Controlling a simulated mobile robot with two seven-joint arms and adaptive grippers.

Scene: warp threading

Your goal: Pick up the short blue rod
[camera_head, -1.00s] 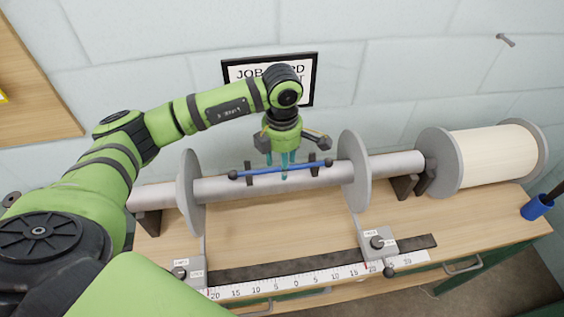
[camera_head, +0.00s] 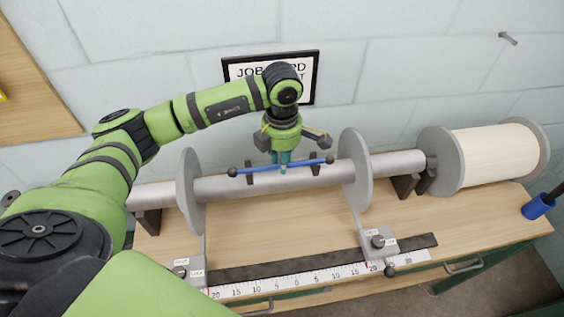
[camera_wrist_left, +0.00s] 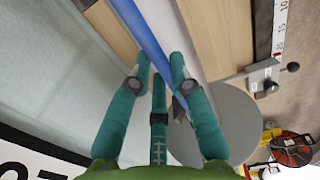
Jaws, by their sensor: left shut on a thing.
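The short blue rod (camera_head: 258,168) has dark round ends and lies nearly level in the head view, in front of two small dark holders and above the grey beam tube (camera_head: 240,187). My left gripper (camera_head: 283,165) comes down from above and is shut on the rod near its middle. In the left wrist view the rod (camera_wrist_left: 146,35) runs diagonally between the teal fingers (camera_wrist_left: 160,75). Whether the rod still touches the holders is hard to tell. My right gripper is not in view.
Grey flange discs (camera_head: 356,172) stand on the tube at both sides of the rod. A cream spool (camera_head: 493,155) is at the right. A ruler (camera_head: 325,279) with sliding blocks lies along the front. A framed card (camera_head: 313,75) is on the wall behind.

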